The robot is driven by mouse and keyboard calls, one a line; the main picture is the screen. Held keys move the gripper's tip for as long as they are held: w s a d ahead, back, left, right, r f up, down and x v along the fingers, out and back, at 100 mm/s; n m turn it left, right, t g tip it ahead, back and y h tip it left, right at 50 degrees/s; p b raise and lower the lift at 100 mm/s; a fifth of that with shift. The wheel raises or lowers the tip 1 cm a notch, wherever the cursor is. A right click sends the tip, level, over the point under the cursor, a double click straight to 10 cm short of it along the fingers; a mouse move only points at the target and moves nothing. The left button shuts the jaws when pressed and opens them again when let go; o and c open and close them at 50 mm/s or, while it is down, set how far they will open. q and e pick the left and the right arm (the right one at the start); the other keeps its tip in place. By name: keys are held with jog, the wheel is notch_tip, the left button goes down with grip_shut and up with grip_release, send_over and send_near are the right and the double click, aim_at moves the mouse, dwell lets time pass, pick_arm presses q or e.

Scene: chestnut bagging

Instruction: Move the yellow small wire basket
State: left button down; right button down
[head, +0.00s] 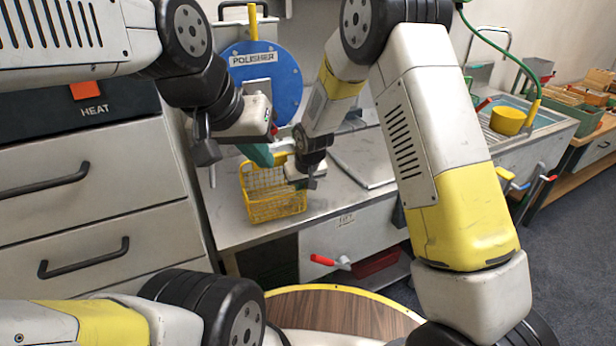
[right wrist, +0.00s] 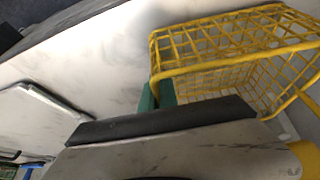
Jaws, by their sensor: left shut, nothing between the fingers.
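The yellow wire basket (head: 275,200) stands on the grey bench below the blue polisher. It also fills the upper right of the right wrist view (right wrist: 225,50), empty as far as I see. My right gripper (head: 309,182) is at the basket's right rear rim in the head view, overlapping it there; I cannot tell whether it touches. In the right wrist view, a dark edge of the hand lies just in front of the basket, and its jaw opening is hidden. My left gripper (head: 271,130) is shut and empty, above and behind the basket, in front of the polisher.
The blue polisher disc (head: 278,88) stands behind. A teal part (head: 258,154) below it is close to the basket's back; teal also shows beside the basket in the right wrist view (right wrist: 160,96). Drawers (head: 85,190) are at left. A yellow pot (head: 508,120) sits far right.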

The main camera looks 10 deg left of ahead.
jog(key=c, duration=1.6)
grip_release()
jog(key=shift+o, duration=0.2)
jog(key=shift+r, duration=0.1)
jog(key=v, duration=0.7)
jog(key=shift+s+r, duration=0.2)
jog(key=shift+r, duration=0.1)
